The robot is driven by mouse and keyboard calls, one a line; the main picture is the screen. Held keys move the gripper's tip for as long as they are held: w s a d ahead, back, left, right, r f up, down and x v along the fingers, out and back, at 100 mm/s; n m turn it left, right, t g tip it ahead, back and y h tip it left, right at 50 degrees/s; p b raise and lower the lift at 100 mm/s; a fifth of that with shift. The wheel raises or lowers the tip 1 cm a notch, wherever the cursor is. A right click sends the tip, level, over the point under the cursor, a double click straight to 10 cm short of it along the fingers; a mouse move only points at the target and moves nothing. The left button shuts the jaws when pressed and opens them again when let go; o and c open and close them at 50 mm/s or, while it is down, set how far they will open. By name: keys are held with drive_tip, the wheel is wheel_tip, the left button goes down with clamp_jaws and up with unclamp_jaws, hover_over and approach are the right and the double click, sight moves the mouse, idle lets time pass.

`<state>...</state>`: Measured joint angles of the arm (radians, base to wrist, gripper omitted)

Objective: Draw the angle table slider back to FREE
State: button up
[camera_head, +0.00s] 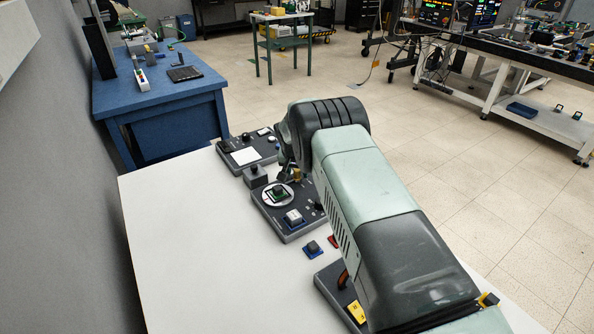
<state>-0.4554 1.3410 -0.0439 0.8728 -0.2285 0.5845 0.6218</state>
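The angle table (267,203) looks to be the round white disc on a dark grey base plate (268,224) near the middle of the white table. A small green and dark block (279,193) sits on the disc. I cannot make out the slider or a FREE mark at this size. My gripper (285,175) points down just behind and above the disc, close to a small yellow part (297,174). My wrist and arm hide much of it. I cannot tell whether its fingers are open or shut, or touching anything.
Another panel (246,156) lies behind. The white table's (190,250) left side is clear.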

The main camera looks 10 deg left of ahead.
sight(303, 184)
clamp_jaws()
drive_tip(key=shift+w+d, duration=1.3)
drive_tip(key=shift+o, duration=0.3)
unclamp_jaws()
drive_tip(key=v, duration=1.1)
drive_tip(key=shift+s+f, duration=0.1)
